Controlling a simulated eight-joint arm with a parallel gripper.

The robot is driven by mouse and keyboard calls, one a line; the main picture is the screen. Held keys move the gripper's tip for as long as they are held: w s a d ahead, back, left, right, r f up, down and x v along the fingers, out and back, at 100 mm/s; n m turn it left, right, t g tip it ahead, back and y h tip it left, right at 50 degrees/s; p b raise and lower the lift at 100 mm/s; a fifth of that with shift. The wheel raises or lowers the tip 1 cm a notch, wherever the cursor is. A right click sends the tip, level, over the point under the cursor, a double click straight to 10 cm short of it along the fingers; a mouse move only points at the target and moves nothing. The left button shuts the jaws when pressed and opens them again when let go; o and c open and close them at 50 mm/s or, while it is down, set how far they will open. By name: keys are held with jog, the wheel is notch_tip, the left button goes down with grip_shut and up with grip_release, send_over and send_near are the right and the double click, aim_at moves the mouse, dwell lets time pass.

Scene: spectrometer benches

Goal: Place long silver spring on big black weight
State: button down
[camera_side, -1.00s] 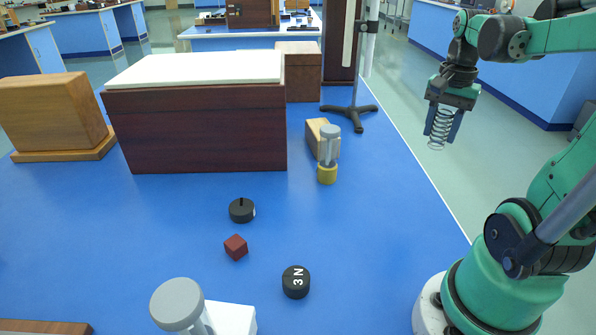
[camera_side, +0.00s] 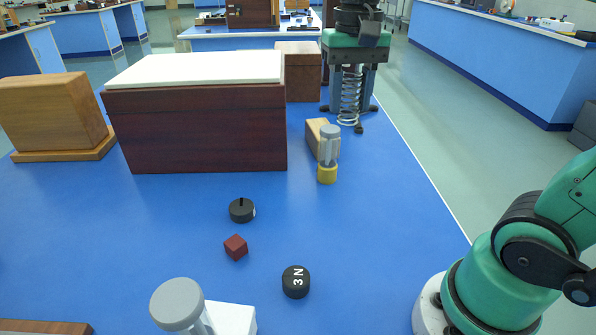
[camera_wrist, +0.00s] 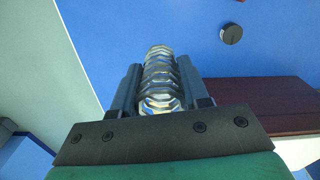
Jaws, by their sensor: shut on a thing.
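My gripper (camera_side: 351,108) is at the back right of the bench, pointing down, shut on a long silver spring (camera_side: 349,98). The spring hangs upright between the fingers, and its lower coils show below them. In the wrist view the spring (camera_wrist: 160,70) lies between the two dark fingers. Two black weights stand on the blue bench, well in front of the gripper: a slotted disc (camera_side: 242,210) and a rounder one marked "3 N" (camera_side: 296,282). I cannot tell surely which is the big one. One black weight (camera_wrist: 231,34) shows in the wrist view.
A clear-topped cylinder with yellow base (camera_side: 327,172) and a wooden block (camera_side: 314,135) stand just in front of the gripper. A large dark-red box (camera_side: 200,130) is left. A red cube (camera_side: 236,247) lies between the weights. A grey-capped cylinder (camera_side: 177,303) stands at the front.

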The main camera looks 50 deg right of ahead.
aim_at(296, 276)
jog(key=s+a+r+n, duration=0.1)
jog(key=s+a+n, duration=0.2)
jog(key=a+n, duration=0.75)
jog(key=a+f+m, duration=0.1)
jog(key=f, duration=0.5)
jog(key=a+f+m, duration=0.1)
jog(key=f, duration=0.6)
jog(key=a+f+m, duration=0.1)
jog(key=f, duration=0.5)
jog(key=shift+a+f, duration=0.2)
jog(key=shift+f, duration=0.1)
jog(key=shift+f, duration=0.1)
jog(key=shift+c, duration=2.2)
grip_release()
notch_tip(296, 276, up, 12)
jog(key=w+d+f+t, duration=0.1)
jog(key=d+t, duration=0.2)
jog(key=d, duration=0.2)
jog(key=w+d+f+t, duration=0.2)
jog(key=d+t, duration=0.2)
jog(key=d, duration=0.1)
jog(key=shift+w+d, duration=0.15)
jog(key=shift+w, duration=0.1)
